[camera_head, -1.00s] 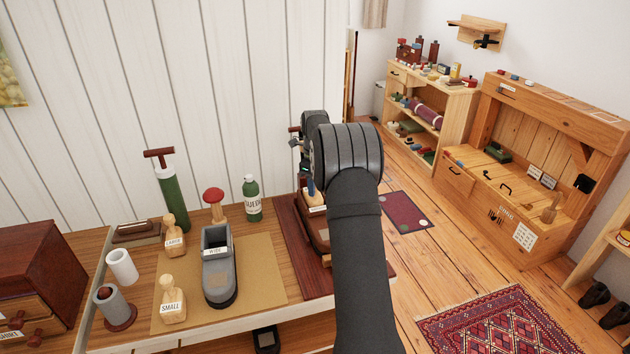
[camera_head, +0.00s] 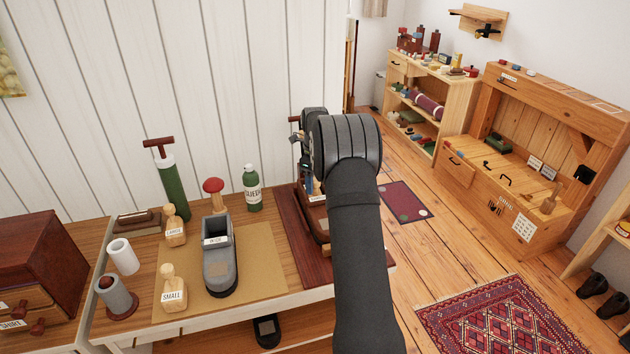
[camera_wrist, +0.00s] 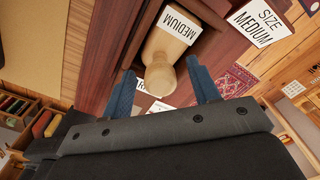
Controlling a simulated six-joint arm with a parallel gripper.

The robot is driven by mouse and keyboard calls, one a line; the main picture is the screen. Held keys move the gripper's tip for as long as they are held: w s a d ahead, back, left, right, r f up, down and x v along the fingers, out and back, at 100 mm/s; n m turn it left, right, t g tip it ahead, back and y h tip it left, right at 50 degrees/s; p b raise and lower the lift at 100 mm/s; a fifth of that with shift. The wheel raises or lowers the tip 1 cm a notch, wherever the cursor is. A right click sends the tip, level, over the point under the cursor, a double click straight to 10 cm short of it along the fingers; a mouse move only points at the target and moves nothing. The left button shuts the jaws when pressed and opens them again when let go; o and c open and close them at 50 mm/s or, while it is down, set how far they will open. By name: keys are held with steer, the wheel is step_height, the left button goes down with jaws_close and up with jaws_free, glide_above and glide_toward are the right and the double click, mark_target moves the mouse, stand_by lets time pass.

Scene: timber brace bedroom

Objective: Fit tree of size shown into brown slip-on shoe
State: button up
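A pale wooden tree labelled MEDIUM (camera_wrist: 172,45) shows in the wrist view, its rounded knob toward me, beside dark brown wooden walls. My gripper (camera_wrist: 160,72) has its two blue fingers apart on either side of the knob, with gaps visible. A SIZE MEDIUM card (camera_wrist: 262,20) is just right of the tree. On the tan mat (camera_head: 262,262) stand a LARGE tree (camera_head: 175,226), a SMALL tree (camera_head: 173,290) and a grey shoe labelled WIDE (camera_head: 220,265). A brown item (camera_head: 314,216) on the dark red board is mostly hidden by my arm; I cannot tell if it is the brown slip-on.
A green pump (camera_head: 174,190), a red-topped wooden piece (camera_head: 215,193) and a green bottle (camera_head: 252,190) stand behind the mat. A white cylinder (camera_head: 123,256) and a grey cup (camera_head: 117,297) are at left, near a dark drawer box (camera_head: 40,265).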

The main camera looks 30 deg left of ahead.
step_height(320, 180, up, 17)
steer(key=shift+r, duration=0.2)
stand_by(0.5)
steer(key=shift+f, duration=0.1)
stand_by(0.4)
step_height(320, 180, down, 17)
steer(key=shift+f, duration=0.2)
steer(key=shift+r, duration=0.4)
